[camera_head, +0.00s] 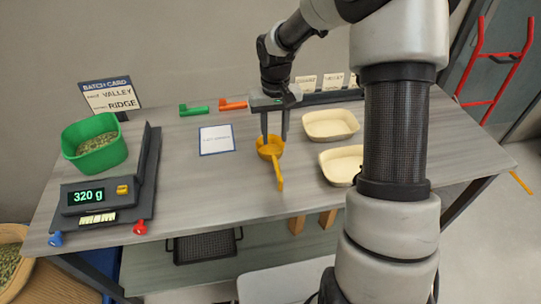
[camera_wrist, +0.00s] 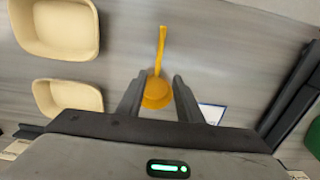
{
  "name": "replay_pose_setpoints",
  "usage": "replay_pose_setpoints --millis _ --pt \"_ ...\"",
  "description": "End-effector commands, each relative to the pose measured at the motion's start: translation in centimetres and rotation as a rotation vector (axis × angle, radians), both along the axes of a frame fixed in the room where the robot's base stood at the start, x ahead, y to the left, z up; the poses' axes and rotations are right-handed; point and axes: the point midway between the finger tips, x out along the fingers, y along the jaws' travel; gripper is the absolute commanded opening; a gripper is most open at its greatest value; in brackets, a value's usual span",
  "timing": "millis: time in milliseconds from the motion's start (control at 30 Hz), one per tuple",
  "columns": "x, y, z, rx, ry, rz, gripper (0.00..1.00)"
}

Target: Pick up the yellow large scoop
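The yellow large scoop (camera_head: 271,150) lies on the grey table in the head view, its handle pointing toward the front edge. In the wrist view the scoop (camera_wrist: 156,91) has its bowl between my fingertips and its handle pointing up the picture. My gripper (camera_head: 274,138) points down over the bowl end. In the wrist view my gripper (camera_wrist: 158,78) is open, with a finger on each side of the bowl and gaps visible. I cannot tell whether a fingertip touches the scoop.
Two cream trays (camera_head: 331,124) (camera_head: 342,166) stand right of the scoop. A white card (camera_head: 216,140) lies to its left. Green (camera_head: 194,110) and orange (camera_head: 233,104) scoops lie behind. A scale (camera_head: 103,190) reading 320 g bears a green bin (camera_head: 121,147) at the left.

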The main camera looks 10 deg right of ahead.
Motion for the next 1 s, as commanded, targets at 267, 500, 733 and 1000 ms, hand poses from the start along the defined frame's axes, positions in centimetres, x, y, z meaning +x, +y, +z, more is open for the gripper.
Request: replay_pose_setpoints --millis 267,500,733,1000 --pt "-0.1 0.0 -6.0 0.001 0.003 0.002 0.33" --pt "-0.1 0.0 -8.0 0.0 0.0 0.002 0.33" --pt "-0.5 -0.4 -10.9 0.001 0.004 0.001 0.33" --pt "-0.4 -0.4 -13.1 0.0 -0.001 0.001 0.33"
